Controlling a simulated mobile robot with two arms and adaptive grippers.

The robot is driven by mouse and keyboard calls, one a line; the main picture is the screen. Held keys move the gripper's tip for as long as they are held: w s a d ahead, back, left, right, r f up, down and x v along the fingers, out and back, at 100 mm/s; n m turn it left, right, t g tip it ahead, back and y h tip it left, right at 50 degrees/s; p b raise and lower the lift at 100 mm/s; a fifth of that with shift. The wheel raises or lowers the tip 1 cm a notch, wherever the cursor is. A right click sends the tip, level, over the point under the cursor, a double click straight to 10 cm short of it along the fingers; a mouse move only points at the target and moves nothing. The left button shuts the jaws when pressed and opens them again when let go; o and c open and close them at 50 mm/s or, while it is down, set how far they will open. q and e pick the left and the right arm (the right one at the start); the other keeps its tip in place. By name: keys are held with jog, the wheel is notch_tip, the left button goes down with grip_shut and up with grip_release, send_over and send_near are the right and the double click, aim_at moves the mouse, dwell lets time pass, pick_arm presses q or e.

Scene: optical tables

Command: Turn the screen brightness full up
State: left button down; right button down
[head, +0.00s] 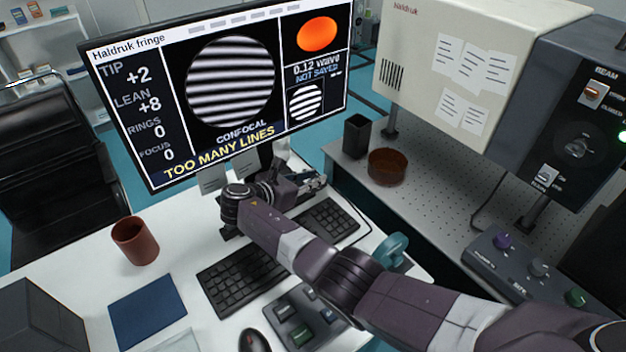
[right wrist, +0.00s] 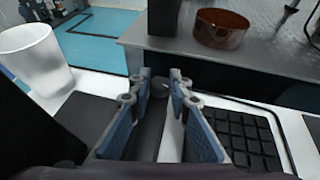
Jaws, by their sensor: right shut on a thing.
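The screen (head: 225,85) is lit at the back left of the white desk and shows striped fringe pictures and the words "TOO MANY LINES". My right arm reaches across the desk, and my right gripper (head: 316,183) is low by the screen's lower right, over the desk behind the keyboard. The fingers partly hide what the knob sits on. No brightness marking is readable. My left gripper is out of view.
A keyboard (head: 240,277), a brown mug (head: 135,241), a blue pad (head: 148,310) and a mouse (head: 254,341) are on the desk. A teal item (head: 392,251) stands near my right forearm. A brown dish (head: 387,167) is on the grey optical table (head: 350,185).

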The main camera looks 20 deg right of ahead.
jog(key=c, duration=1.8)
grip_release()
jog(key=shift+o, duration=0.2)
notch_tip(320, 180, up, 10)
